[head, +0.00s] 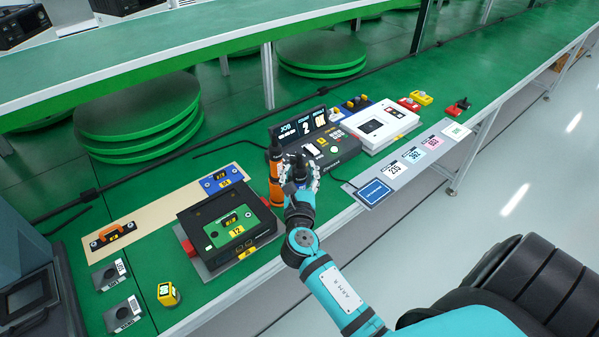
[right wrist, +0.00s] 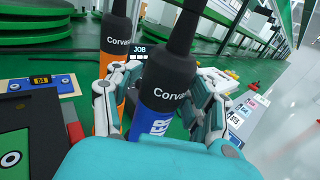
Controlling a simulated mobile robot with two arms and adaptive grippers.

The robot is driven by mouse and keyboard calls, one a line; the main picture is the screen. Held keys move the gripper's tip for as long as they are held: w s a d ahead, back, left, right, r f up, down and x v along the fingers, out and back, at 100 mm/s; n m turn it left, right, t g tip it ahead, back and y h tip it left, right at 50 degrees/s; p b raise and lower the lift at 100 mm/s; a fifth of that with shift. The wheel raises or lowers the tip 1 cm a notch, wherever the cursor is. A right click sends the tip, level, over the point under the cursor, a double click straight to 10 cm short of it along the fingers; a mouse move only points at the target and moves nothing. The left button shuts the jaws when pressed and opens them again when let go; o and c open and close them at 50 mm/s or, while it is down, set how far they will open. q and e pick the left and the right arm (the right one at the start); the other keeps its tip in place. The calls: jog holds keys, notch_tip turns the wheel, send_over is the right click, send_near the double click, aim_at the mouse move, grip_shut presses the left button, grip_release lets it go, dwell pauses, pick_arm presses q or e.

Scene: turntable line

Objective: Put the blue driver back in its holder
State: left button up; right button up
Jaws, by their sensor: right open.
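The blue driver (right wrist: 160,92), with a black upper body and a blue lower part, stands between the fingers of my right gripper (right wrist: 165,108) in the right wrist view. The fingers are spread on either side of it; contact cannot be told. In the head view my right gripper (head: 300,176) mostly hides this driver. An orange driver (head: 276,176) stands upright just left of the gripper; it also shows in the right wrist view (right wrist: 106,106). Two grey blocks with dark round openings (head: 110,275) sit at the front left; which holder is the blue driver's I cannot tell.
A black device with a green board (head: 232,226) sits left of the drivers. A beige strip (head: 165,208) carries orange and blue parts. A yellow item (head: 167,293) lies at the front edge. A display console (head: 300,125) and a white box (head: 378,126) stand behind.

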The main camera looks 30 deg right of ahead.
jog(key=shift+s+a+f, duration=0.15)
jog(key=shift+s+a, duration=0.05)
jog(key=shift+s, duration=0.1)
jog(key=v, duration=1.1)
jog(key=shift+s, duration=0.1)
